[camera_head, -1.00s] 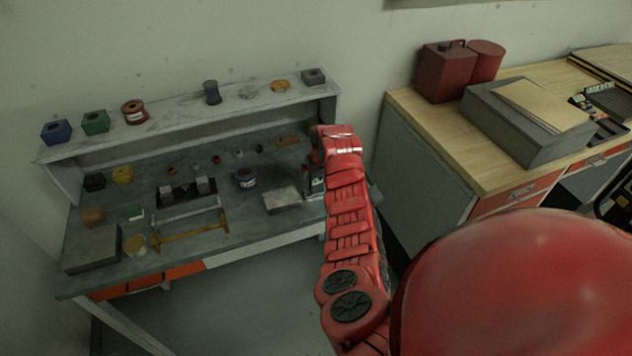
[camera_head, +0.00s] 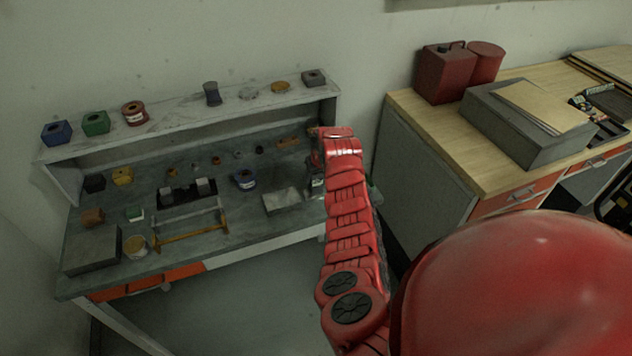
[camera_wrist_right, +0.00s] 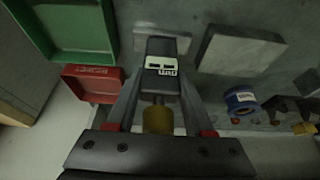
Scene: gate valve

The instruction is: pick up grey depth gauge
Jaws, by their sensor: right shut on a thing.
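The grey depth gauge (camera_wrist_right: 159,62) shows in the right wrist view as a dark grey body with a small white display panel. A brass-coloured cylinder (camera_wrist_right: 158,118) shows below it, between the fingers. My right gripper (camera_wrist_right: 161,84) is shut on the gauge, with one finger along each side. In the head view my red right arm reaches over the right end of the workbench, and the gripper (camera_head: 316,181) is mostly hidden behind it. My left gripper is not in view.
A flat grey block (camera_head: 283,200) and a blue-labelled spool (camera_head: 244,179) lie left of the gripper on the bench (camera_head: 230,247). The raised shelf (camera_head: 180,122) runs behind. Green (camera_wrist_right: 73,50) and red (camera_wrist_right: 93,97) bins are near the gripper in the wrist view.

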